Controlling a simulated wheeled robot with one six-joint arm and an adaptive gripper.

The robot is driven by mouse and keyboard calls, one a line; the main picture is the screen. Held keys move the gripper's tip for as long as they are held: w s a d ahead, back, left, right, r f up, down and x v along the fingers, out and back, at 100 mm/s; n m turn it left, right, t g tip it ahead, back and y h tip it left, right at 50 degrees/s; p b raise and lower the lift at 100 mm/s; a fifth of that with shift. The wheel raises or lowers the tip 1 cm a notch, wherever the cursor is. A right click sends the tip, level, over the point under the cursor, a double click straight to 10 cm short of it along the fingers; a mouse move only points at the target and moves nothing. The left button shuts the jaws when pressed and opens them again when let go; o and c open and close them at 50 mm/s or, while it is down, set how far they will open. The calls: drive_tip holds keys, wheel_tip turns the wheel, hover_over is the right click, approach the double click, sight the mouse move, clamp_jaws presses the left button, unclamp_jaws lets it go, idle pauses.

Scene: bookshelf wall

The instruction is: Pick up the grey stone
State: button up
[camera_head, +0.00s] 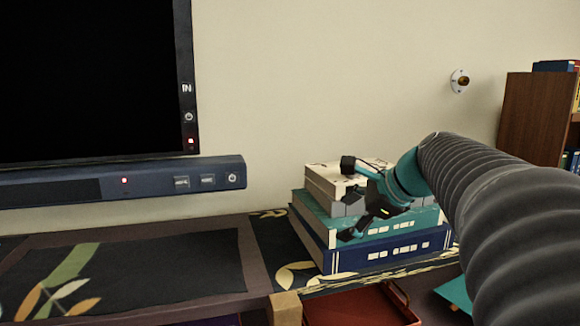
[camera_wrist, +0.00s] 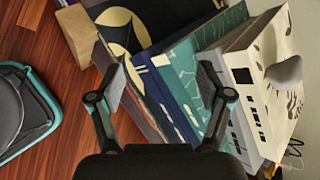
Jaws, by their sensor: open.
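The grey stone (camera_wrist: 285,72) shows in the wrist view at the right, a smooth rounded lump on the cream top book (camera_wrist: 262,75) of a stack. In the head view I cannot make the stone out; my gripper covers part of the stack. My gripper (camera_head: 350,200) is in front of the stack in the head view, with its fingers spread. In the wrist view my gripper (camera_wrist: 162,85) is open with nothing between its fingertips. The stone lies to the right of both fingers there, apart from them.
Below the cream book are a teal book (camera_head: 420,222) and a blue book (camera_head: 390,252), on a dark leaf-patterned shelf top (camera_head: 270,240). A black screen (camera_head: 85,80) and a dark bar (camera_head: 120,183) are at the left. A brown bookcase (camera_head: 525,120) stands at the right.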

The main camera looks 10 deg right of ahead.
drive_tip(key=w+d+r+m+t+y, duration=0.1)
drive_tip(key=w+d+r+m+t, duration=0.15)
drive_tip(key=d+r+m, duration=0.35)
drive_tip(key=w+d+r+m+t, duration=0.1)
drive_tip(key=w+d+r+m, duration=0.25)
drive_tip(key=d, duration=0.45)
drive_tip(key=x, duration=0.8)
drive_tip(key=shift+w+d+f, duration=0.2)
drive_tip(key=shift+w, duration=0.15)
drive_tip(key=shift+r+x, duration=0.1)
drive_tip(key=shift+x, duration=1.25)
drive_tip(key=shift+r+x, duration=0.15)
drive_tip(key=shift+x, duration=1.2)
drive_tip(key=shift+r+t, duration=0.1)
drive_tip(key=shift+t, duration=0.15)
drive_tip(key=c, duration=1.4)
